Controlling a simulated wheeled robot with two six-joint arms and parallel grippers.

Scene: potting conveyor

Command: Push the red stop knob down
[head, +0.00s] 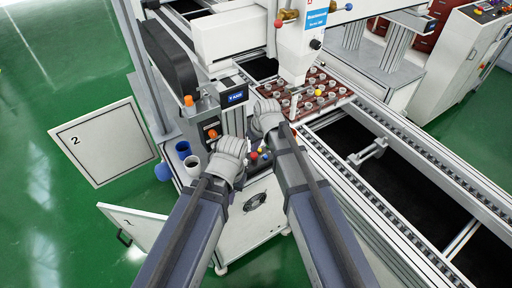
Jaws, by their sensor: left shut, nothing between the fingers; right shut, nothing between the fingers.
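A small red knob (254,156) shows on the control box between my two arms, right of my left gripper. It is small and partly crowded by my grippers, so I cannot tell how far down it sits. My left gripper (232,146) is shut and empty over the front of the control box, apart from the red knob in the picture. My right gripper (266,108) is shut and empty, higher in the picture, above the back of the box. I see no contact with the knob.
An orange knob (212,134) is left of my grippers.

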